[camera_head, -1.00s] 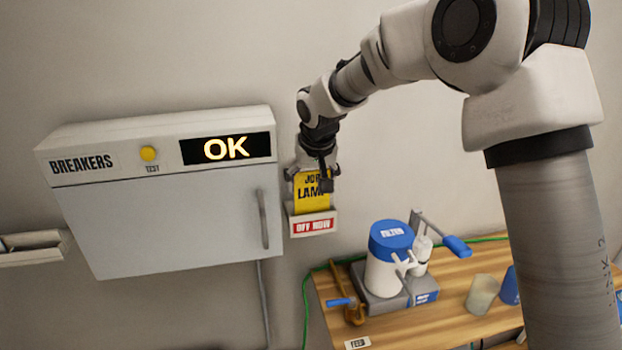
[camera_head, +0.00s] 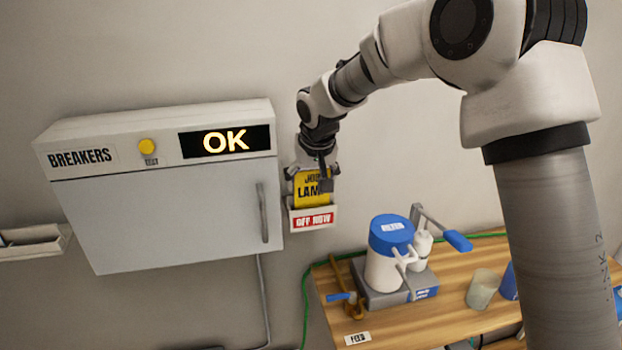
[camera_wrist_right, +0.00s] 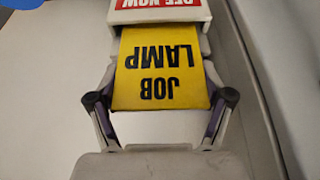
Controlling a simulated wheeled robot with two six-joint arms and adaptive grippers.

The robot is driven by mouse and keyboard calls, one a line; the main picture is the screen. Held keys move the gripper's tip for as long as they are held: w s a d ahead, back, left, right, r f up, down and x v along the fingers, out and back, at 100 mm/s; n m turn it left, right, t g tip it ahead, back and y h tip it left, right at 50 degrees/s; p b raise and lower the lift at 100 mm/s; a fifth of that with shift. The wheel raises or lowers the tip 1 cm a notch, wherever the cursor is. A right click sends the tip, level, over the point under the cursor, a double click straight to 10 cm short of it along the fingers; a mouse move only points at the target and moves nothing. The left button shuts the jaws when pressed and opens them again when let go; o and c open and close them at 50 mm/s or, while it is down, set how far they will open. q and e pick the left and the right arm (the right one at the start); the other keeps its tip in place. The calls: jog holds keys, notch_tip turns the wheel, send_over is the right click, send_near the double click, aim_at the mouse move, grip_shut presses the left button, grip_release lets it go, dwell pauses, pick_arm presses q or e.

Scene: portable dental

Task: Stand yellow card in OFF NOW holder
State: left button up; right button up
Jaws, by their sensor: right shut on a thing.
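The yellow card (camera_head: 307,190), marked JOB LAMP, stands upright at the OFF NOW holder (camera_head: 312,218) on the wall. Its lower part is hidden behind the holder's front. In the right wrist view the card (camera_wrist_right: 160,70) runs into the mouth of the holder (camera_wrist_right: 160,14). My right gripper (camera_head: 313,180) is shut on the card's upper end. In the right wrist view its fingers (camera_wrist_right: 160,103) sit at the two side edges of the card. My left gripper is not in view.
The BREAKERS cabinet (camera_head: 160,212), with an OK display (camera_head: 226,142), hangs left of the holder. A wooden table (camera_head: 385,325) below right bears a blue-topped filter unit (camera_head: 385,262) and cups. A white tray (camera_head: 30,245) is at far left.

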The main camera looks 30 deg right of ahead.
jog(key=o, duration=1)
jog(key=v, duration=1.2)
